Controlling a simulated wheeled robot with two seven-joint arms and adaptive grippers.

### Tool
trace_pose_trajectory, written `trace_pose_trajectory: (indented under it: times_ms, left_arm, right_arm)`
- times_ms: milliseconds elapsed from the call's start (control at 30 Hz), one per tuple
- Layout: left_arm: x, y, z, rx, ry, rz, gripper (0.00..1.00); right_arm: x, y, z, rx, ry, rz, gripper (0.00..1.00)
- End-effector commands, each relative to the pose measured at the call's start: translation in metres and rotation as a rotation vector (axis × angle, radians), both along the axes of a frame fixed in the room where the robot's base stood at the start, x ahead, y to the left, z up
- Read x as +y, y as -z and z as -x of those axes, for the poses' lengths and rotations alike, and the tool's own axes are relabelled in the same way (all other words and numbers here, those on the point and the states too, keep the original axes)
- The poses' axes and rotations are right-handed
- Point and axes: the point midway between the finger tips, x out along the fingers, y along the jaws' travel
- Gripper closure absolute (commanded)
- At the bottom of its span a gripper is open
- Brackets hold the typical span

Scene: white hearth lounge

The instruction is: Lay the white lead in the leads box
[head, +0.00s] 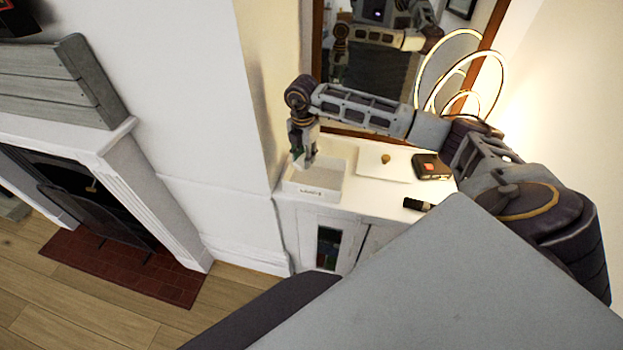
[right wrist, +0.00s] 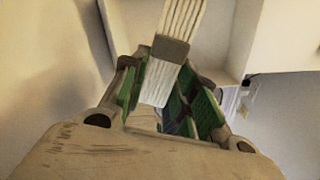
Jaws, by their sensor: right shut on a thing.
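The white lead (right wrist: 182,20) is a flat, ribbed bundle with a grey band in the right wrist view. My right gripper (head: 303,160) is shut on it, with the lead between its green pads; the fingers also show in the right wrist view (right wrist: 160,95). In the head view the lead is too small to make out. The open white leads box (head: 302,189), labelled on its front, stands on the left end of the white cabinet. My right gripper points down over the back left part of this box. My left gripper is not in view.
On the cabinet top (head: 385,202), right of the box, are a white board with a small gold knob (head: 385,158), a dark box-shaped item (head: 431,167) and a black cylinder (head: 416,204). A mirror (head: 365,75) and a ring lamp (head: 421,75) stand behind. A wall borders the left.

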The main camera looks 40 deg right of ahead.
Motion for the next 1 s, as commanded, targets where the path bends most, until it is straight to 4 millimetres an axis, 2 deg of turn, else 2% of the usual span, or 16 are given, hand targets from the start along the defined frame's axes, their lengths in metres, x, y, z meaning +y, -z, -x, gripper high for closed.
trace_pose_trajectory:
  times_ms: [633, 1000]
  left_arm:
    - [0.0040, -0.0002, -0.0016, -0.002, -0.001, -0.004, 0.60]
    - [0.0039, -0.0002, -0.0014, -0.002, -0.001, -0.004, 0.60]
  right_arm:
    - [0.0045, -0.0002, -0.0042, 0.000, -0.309, 0.001, 0.95]
    - [0.0045, -0.0001, -0.0041, 0.000, -0.358, 0.001, 0.95]
